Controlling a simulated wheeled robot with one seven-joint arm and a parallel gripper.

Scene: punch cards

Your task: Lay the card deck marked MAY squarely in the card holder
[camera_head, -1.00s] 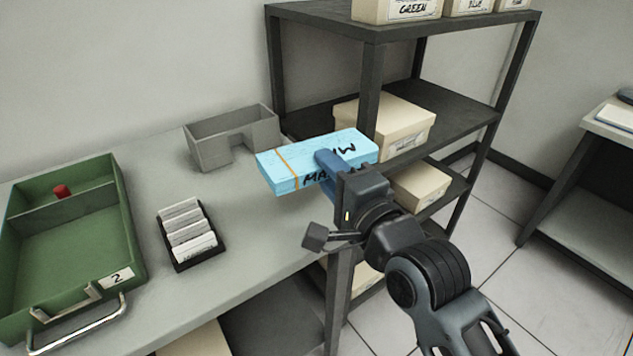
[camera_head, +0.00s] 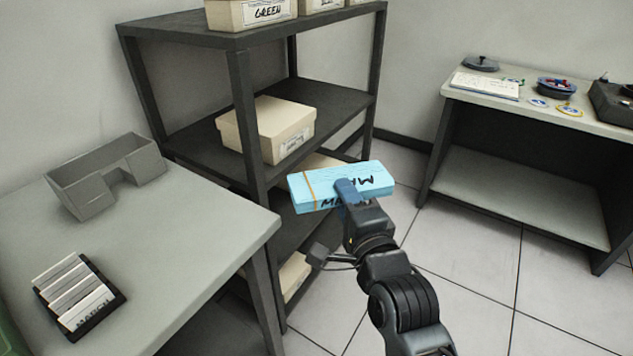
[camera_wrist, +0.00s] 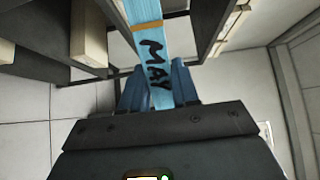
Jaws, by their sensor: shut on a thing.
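The light blue card deck marked MAY (camera_head: 325,188), with an orange band near one end, is held in my gripper (camera_head: 349,193). The wrist view shows the deck (camera_wrist: 148,42) between the two blue fingers (camera_wrist: 160,88), with MAY written along its edge. The deck is in the air, to the right of the table and in front of the shelf unit. The grey card holder (camera_head: 108,178), an open box with a notch in its front wall, stands on the table at the left, apart from the deck. Its inside looks empty.
A black tray of divider cards (camera_head: 80,297), one reading MARCH, sits on the grey table (camera_head: 190,245). A dark shelf unit (camera_head: 250,120) with cream boxes (camera_head: 268,130) stands behind the deck. Another table (camera_head: 540,115) is at the right. Floor between is clear.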

